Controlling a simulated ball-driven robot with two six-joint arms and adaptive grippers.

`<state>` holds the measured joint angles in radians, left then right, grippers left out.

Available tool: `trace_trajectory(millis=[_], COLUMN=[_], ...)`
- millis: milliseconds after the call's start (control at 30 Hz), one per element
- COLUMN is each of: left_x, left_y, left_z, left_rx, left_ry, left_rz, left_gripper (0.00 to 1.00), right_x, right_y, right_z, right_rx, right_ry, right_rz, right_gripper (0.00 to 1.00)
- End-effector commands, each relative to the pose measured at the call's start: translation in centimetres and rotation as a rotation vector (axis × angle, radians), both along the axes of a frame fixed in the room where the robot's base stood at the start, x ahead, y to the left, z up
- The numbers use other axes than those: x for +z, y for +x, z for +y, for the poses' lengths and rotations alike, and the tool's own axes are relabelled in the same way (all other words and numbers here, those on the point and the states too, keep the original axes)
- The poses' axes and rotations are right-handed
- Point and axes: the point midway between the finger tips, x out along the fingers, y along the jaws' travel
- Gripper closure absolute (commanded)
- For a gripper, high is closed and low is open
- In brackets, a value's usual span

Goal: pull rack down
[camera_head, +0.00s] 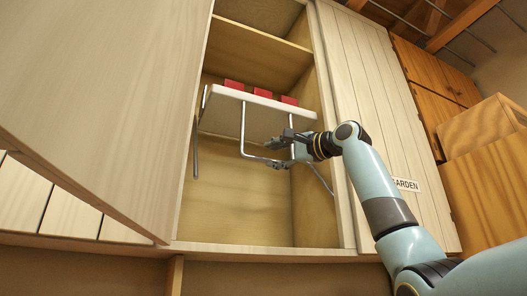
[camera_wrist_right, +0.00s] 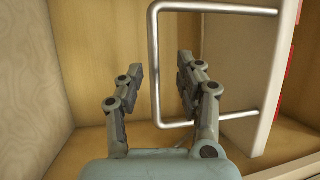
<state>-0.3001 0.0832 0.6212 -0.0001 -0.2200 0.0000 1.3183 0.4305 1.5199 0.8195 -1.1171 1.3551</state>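The pull-down rack (camera_head: 240,117) is a white shelf with metal side arms, hanging inside the open cabinet in the head view. Its U-shaped metal handle (camera_head: 243,130) hangs below it. In the wrist view the rack (camera_wrist_right: 262,75) is at the right, with the handle (camera_wrist_right: 215,9) reaching left from it. My right gripper (camera_head: 273,153) is at the handle's lower bar. In the wrist view its fingers (camera_wrist_right: 158,72) are apart, with the handle's bar seen between them; I cannot tell whether they touch it. My left gripper is not in view.
Several red items (camera_head: 262,93) stand on the rack. The cabinet's left door (camera_head: 95,90) stands open and fills the left side. A pale plank door (camera_head: 365,85) with a label is at the right. Orange wooden cabinets (camera_head: 430,75) are farther right.

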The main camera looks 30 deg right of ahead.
Motion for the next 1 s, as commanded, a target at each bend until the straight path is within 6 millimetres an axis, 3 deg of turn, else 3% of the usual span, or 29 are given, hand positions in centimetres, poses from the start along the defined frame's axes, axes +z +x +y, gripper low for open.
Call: trace_trajectory(millis=[100,167,433,600,867,1000], left_x=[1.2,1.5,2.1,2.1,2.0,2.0], left_y=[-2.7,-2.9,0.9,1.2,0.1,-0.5], left_z=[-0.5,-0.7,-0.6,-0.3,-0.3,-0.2], left_rx=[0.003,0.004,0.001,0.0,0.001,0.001], left_ry=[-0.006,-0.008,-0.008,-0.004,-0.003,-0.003], left_rz=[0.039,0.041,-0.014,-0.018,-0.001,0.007], left_gripper=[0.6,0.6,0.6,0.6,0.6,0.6], right_x=[0.6,0.7,0.6,0.6,0.6,0.6], right_y=[2.0,2.7,3.9,3.9,3.8,3.9], right_z=[0.8,1.0,1.4,1.4,1.4,1.4], right_rx=[0.002,0.002,-0.001,-0.001,-0.001,-0.001], right_ry=[0.002,0.0,-0.002,-0.003,-0.003,-0.003], right_rz=[0.004,0.004,0.001,0.002,0.002,0.002], right_gripper=[0.64,0.64,0.64,0.64,0.98,1.0])
